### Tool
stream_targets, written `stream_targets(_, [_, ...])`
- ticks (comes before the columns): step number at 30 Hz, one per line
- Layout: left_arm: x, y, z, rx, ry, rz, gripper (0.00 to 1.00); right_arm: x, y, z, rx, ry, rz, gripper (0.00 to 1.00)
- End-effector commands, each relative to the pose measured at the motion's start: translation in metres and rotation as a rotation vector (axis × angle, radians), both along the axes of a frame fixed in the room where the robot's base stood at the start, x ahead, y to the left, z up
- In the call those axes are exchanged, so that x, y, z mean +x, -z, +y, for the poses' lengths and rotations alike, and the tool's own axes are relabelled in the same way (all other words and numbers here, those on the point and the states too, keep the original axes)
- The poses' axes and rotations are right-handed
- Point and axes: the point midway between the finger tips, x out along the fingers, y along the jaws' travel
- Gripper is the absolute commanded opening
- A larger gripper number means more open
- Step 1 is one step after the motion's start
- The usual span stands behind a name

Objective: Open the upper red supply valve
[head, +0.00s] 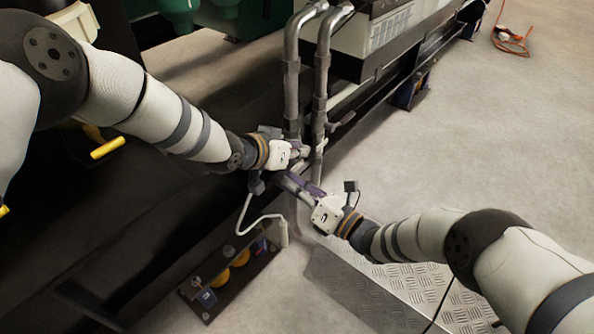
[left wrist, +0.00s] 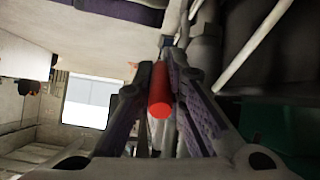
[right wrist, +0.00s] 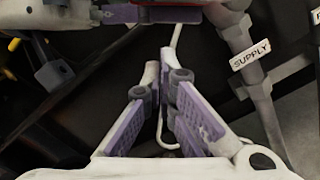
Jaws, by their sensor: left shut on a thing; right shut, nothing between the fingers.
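The red valve handle (left wrist: 159,92) shows in the left wrist view as a red bar with a rounded end, between the fingers of my left gripper (left wrist: 168,75). My left gripper is shut on it. In the head view my left gripper (head: 303,152) is at the two grey vertical pipes (head: 322,85) and hides the handle. My right gripper (head: 290,182) is shut and empty, just below the left one. In the right wrist view its fingers (right wrist: 158,75) are together, left of a grey pipe with a white SUPPLY label (right wrist: 250,54). The valve body is mostly hidden.
A tread-plate metal step (head: 365,285) stands below my right arm. A dark panel with yellow parts (head: 222,278) lies low in front of the pipes. A yellow handle (head: 108,148) is at the left. An orange cable (head: 512,42) lies on open floor at the upper right.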

Motion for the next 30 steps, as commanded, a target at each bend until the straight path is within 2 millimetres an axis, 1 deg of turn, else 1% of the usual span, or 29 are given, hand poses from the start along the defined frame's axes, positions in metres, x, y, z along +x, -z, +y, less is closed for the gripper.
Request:
stream_targets(1, [0.001, 0.000, 0.002, 0.003, -0.003, 0.000, 0.00, 0.007, -0.009, -0.004, 0.000, 0.005, -0.005, 0.00])
stream_targets(6, [0.001, 0.000, 0.002, 0.002, -0.003, -0.001, 0.00, 0.016, -0.022, -0.007, -0.001, 0.003, -0.003, 0.00])
stream_targets(17, [0.001, 0.000, 0.002, 0.002, -0.003, -0.001, 0.00, 0.017, -0.024, -0.007, 0.000, 0.003, -0.001, 0.00])
stream_targets(22, [0.001, 0.000, 0.002, 0.003, -0.004, -0.001, 0.00, 0.023, -0.035, -0.009, 0.031, 0.001, 0.040, 0.00])
stream_targets(29, [0.001, 0.000, 0.003, 0.002, -0.004, -0.002, 0.00, 0.025, -0.038, -0.010, 0.040, 0.005, 0.040, 0.00])
stream_targets(30, [0.001, 0.000, 0.003, 0.002, -0.004, -0.002, 0.21, 0.025, -0.039, -0.010, 0.040, 0.006, 0.039, 0.00])
